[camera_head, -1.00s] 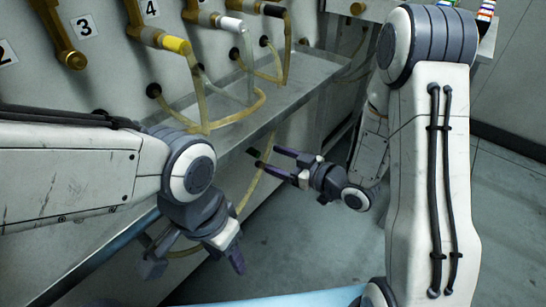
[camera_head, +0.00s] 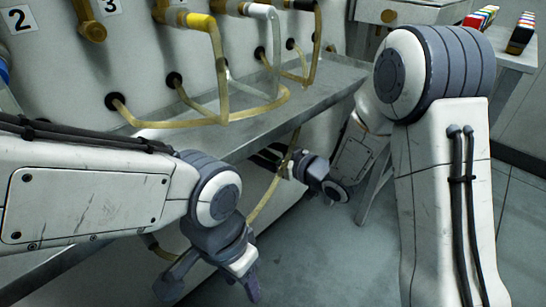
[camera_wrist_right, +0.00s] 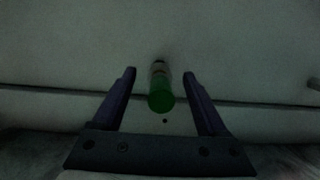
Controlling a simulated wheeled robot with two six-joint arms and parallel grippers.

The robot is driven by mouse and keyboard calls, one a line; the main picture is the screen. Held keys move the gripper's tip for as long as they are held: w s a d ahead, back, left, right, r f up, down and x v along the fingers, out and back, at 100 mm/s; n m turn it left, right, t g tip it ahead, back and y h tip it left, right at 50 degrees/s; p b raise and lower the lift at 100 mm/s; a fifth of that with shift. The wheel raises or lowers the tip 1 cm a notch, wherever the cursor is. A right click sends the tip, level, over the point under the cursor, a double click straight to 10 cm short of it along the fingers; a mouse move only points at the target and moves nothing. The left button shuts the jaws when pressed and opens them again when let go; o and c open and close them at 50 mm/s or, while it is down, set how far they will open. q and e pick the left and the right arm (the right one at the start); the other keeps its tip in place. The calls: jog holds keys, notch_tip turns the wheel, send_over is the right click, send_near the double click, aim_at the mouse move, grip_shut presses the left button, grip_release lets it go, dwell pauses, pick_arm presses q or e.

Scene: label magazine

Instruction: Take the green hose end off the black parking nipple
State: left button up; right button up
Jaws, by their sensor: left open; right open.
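In the right wrist view, the green hose end (camera_wrist_right: 160,98) lies between the two fingers of my right gripper (camera_wrist_right: 160,74), which is open with a gap on both sides. A dark piece, likely the black parking nipple (camera_wrist_right: 159,63), shows just behind it against the pale wall. In the head view, my right gripper (camera_head: 272,160) is under the metal ledge beside a yellowish hose; the hose end cannot be made out there. My left gripper (camera_head: 212,287) is open and empty at the lower middle, in front of the bench.
Several yellowish hoses (camera_head: 222,80) hang from numbered ports above the metal ledge (camera_head: 310,98). One hose (camera_head: 265,200) runs down below the ledge, close to my right gripper. Coloured items (camera_head: 480,18) stand on a side table at the upper right. The floor (camera_head: 320,255) is clear.

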grip_shut()
jog(key=shift+f+v, duration=0.25)
jog(key=shift+v, duration=0.9)
jog(key=shift+f+v, duration=0.25)
jog(key=shift+v, duration=0.9)
jog(key=shift+s+d, duration=0.1)
